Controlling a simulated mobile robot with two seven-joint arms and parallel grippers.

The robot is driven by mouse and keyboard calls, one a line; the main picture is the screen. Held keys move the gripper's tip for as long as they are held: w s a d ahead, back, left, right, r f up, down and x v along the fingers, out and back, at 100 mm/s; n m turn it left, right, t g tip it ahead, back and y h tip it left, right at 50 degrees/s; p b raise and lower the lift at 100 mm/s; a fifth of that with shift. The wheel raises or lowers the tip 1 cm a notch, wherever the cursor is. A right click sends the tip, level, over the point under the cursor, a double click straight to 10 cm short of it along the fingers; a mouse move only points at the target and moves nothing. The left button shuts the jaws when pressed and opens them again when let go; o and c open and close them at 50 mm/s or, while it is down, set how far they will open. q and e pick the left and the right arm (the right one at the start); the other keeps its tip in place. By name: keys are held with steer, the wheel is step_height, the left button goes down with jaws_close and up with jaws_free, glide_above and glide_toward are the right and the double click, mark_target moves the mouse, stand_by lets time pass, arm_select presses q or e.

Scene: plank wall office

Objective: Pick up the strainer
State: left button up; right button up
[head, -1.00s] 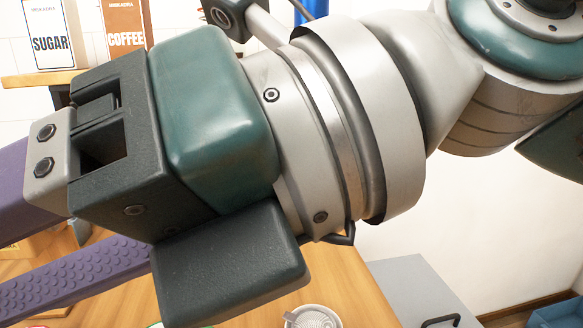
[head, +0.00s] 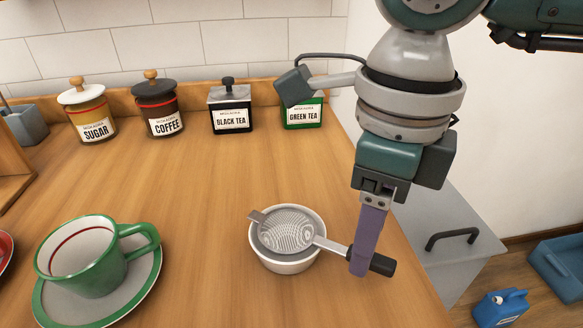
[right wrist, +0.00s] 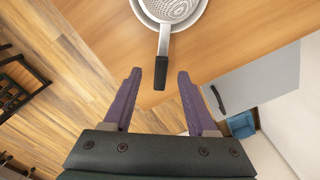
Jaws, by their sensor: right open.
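The strainer (head: 287,232) is a round metal mesh with a flat tab and a black-ended handle (head: 381,265). It rests in a small white bowl (head: 290,266) on the wooden counter, its handle pointing right. My right gripper (head: 360,270) has purple fingers and is at the handle in the head view, covering part of it. In the right wrist view the gripper (right wrist: 158,76) is open, and the black handle end (right wrist: 161,72) lies between the fingertips, with a gap on both sides. My left gripper is not in view.
A green and white cup (head: 85,262) stands on a saucer (head: 118,308) at the left. Labelled jars, including the black tea jar (head: 231,119), line the back. The counter's right edge is close to the handle. A grey cabinet (head: 440,225) is beyond it.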

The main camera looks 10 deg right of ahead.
step_height(320, 180, down, 4)
steer(key=shift+d, duration=0.15)
jaws_close()
stand_by(0.4)
